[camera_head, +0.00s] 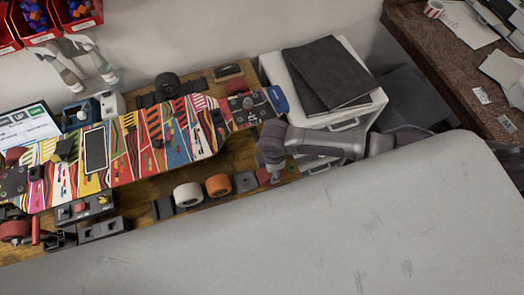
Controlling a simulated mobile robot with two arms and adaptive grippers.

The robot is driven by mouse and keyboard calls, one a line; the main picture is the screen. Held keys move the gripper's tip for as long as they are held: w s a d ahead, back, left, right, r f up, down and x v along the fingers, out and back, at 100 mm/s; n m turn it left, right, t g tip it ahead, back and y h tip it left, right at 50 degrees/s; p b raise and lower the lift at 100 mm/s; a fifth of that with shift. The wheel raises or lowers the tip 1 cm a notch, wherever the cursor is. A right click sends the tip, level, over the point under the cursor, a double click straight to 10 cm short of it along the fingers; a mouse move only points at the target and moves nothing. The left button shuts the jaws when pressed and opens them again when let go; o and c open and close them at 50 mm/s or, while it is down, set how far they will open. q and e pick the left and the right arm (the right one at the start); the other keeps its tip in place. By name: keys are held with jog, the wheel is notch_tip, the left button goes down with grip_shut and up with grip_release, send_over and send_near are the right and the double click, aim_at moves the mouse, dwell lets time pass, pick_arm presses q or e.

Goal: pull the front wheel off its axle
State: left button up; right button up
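The skateboard (180,142) lies underside up on a wooden workbench, its deck brightly patterned. At its left end is a dark truck (14,181), with a reddish wheel (15,155) on the far side and another (15,230) on the near side. A second truck (248,107) is at the right end. I cannot tell which wheel is the front one.
A loose white wheel (187,194) and orange wheel (218,185) stand along the near edge. A phone-like dark slab (95,150) lies on the deck. Red bins (78,15) are at back left. A white drawer unit (345,118) with black folders (328,72) stands right.

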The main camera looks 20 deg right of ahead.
jog(key=shift+r, duration=0.1)
jog(key=s+r+p, duration=0.1)
jog(key=r+p, duration=0.1)
jog(key=p, duration=0.1)
jog(key=shift+s, duration=0.25)
jog(key=shift+s+r, duration=0.25)
jog(key=shift+s, duration=0.15)
jog(key=shift+s+d+r, duration=0.1)
jog(key=shift+s+r, duration=1.8)
jog(key=shift+r, duration=0.3)
